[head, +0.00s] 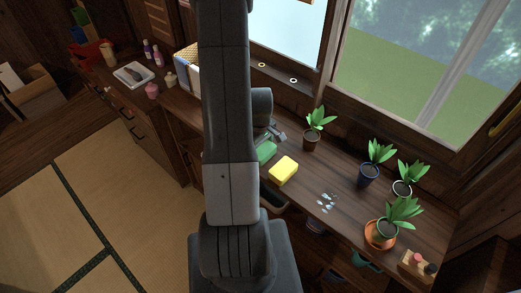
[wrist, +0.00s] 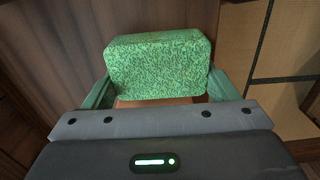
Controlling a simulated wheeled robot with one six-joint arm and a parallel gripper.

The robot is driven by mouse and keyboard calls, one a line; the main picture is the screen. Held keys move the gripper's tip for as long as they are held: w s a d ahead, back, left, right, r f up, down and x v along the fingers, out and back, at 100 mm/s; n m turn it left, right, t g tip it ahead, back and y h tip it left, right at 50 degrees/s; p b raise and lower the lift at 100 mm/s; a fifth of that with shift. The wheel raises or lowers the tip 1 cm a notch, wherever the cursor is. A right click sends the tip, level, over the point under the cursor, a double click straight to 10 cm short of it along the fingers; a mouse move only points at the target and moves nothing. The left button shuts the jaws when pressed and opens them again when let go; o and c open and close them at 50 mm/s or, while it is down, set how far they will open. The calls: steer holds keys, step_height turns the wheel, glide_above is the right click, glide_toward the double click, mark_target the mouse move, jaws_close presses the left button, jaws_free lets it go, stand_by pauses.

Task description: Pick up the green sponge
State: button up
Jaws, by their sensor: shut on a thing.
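The green sponge (head: 267,151) is on or just above the wooden counter, partly hidden behind my arm in the head view. In the wrist view the green sponge (wrist: 158,65) fills the space between the two fingers. My gripper (wrist: 160,90) is shut on it, one finger against each side. In the head view my gripper (head: 272,137) shows beside the arm, above the sponge. I cannot tell whether the sponge touches the counter.
A yellow sponge (head: 284,169) lies right beside the green one. A small plant (head: 312,138) stands behind, and several more pots stand to the right. Small pale pieces (head: 327,202) lie on the counter. The window (head: 400,70) is behind.

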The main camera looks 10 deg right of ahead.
mark_target(260, 148)
step_height(260, 148, up, 9)
steer(key=shift+r+b, duration=0.15)
steer(key=shift+b, duration=0.4)
